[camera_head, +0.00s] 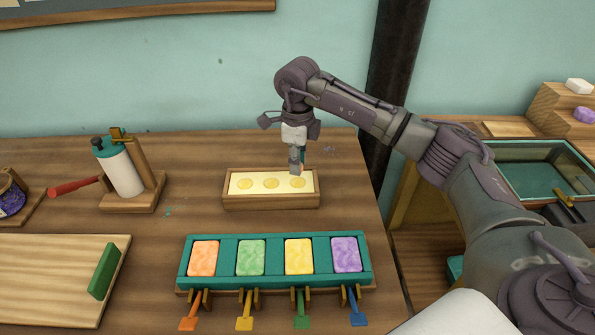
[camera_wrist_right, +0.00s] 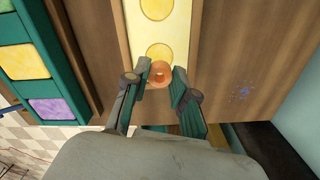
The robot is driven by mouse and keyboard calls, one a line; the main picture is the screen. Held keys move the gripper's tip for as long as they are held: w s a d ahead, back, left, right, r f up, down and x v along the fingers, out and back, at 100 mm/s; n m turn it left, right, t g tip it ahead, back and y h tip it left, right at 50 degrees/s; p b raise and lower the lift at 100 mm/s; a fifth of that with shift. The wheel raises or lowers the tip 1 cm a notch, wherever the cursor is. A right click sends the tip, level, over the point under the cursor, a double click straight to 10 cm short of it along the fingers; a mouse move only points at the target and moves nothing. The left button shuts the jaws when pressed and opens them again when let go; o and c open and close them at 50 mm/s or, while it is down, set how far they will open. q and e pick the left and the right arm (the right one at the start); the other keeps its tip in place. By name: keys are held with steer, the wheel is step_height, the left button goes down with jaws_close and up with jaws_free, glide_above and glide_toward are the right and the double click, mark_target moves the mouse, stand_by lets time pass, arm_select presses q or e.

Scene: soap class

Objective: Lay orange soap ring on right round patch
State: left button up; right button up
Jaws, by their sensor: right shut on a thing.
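The orange soap ring (camera_wrist_right: 158,66) sits between the two fingers of my right gripper (camera_wrist_right: 161,86) in the right wrist view. The gripper is shut on it. In the head view, my right gripper (camera_head: 297,166) points down over the right end of the cream board, and the ring is mostly hidden by the fingers. The right round patch (camera_head: 298,183) is yellow and lies just below the fingertips. I cannot tell whether the ring touches it. The middle patch also shows in the wrist view (camera_wrist_right: 160,50). My left gripper is not in view.
The patches lie in a wooden tray (camera_head: 271,201) with a cream surface. A teal holder (camera_head: 273,278) with several coloured soaps stands in front. A white roller on a stand (camera_head: 122,172) is at left. The table's right edge is near the tray.

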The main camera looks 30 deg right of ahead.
mark_target(298, 182)
steer(key=shift+f, duration=0.35)
step_height(298, 182, down, 3)
steer(key=shift+f+p, duration=0.1)
steer(key=shift+p, duration=0.25)
steer(key=shift+f, duration=0.2)
steer(key=o, duration=0.7)
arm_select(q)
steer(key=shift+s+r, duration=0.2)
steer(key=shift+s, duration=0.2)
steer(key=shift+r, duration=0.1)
arm_select(e)
steer(key=shift+r, duration=0.15)
step_height(298, 182, up, 12)
steer(key=shift+r+b, duration=0.1)
steer(key=shift+b, duration=0.65)
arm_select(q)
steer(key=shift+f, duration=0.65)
